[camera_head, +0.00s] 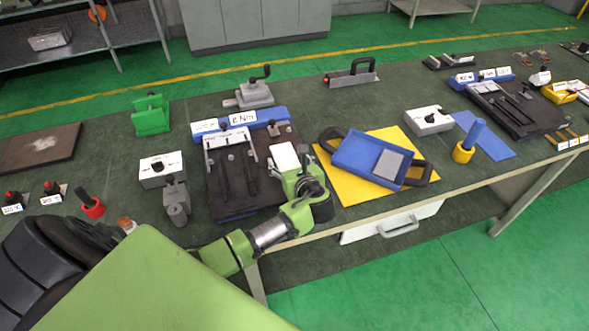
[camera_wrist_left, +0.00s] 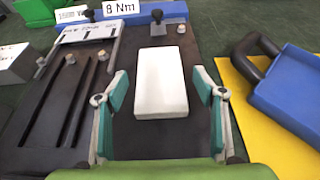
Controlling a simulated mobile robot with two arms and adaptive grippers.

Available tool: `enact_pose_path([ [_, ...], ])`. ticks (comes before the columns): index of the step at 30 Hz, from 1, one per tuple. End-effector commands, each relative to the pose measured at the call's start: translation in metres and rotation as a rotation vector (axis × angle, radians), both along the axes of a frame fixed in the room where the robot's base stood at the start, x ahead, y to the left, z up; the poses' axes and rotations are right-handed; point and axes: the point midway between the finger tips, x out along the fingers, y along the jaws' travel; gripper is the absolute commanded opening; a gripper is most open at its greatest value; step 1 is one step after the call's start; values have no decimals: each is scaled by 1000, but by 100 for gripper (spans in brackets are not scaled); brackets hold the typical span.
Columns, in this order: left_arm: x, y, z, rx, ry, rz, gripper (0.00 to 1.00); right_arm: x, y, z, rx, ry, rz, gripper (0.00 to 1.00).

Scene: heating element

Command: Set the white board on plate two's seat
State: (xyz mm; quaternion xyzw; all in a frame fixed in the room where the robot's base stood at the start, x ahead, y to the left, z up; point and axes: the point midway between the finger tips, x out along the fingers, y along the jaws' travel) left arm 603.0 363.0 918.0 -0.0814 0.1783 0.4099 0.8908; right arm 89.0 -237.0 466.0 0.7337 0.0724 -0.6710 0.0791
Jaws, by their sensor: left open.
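The white board (camera_head: 284,157) lies flat on the right part of a black plate (camera_head: 225,185) on the bench. In the left wrist view the white board (camera_wrist_left: 161,82) is a plain pale rectangle on the dark plate. My left gripper (camera_head: 303,180) is at the near end of the board. Its two fingers are spread, one to each side of the board's near part, with gaps; the gripper is empty. A second black plate (camera_head: 511,114) stands at the right of the bench. I cannot read which is plate two. My right gripper is not in view.
A blue tray (camera_head: 357,149) with dark handles sits on a yellow mat (camera_head: 333,186) right of the gripper. A clamp post (camera_wrist_left: 157,22) rises behind the board. A slotted fixture (camera_wrist_left: 70,100) is to its left. A blue mat (camera_head: 490,139) lies before the right plate.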

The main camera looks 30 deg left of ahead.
Motion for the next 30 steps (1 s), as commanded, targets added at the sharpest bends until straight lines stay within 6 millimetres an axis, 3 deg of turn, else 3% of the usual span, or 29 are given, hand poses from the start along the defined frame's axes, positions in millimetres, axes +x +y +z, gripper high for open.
enact_pose_path([
  [6, -30, -36, 17, -5, -1, -3, 63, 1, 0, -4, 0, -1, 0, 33],
  [13, -53, -63, 33, -2, -1, -1, 63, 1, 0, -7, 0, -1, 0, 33],
  [30, -61, -70, 39, 0, 0, 1, 63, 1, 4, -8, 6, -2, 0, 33],
])
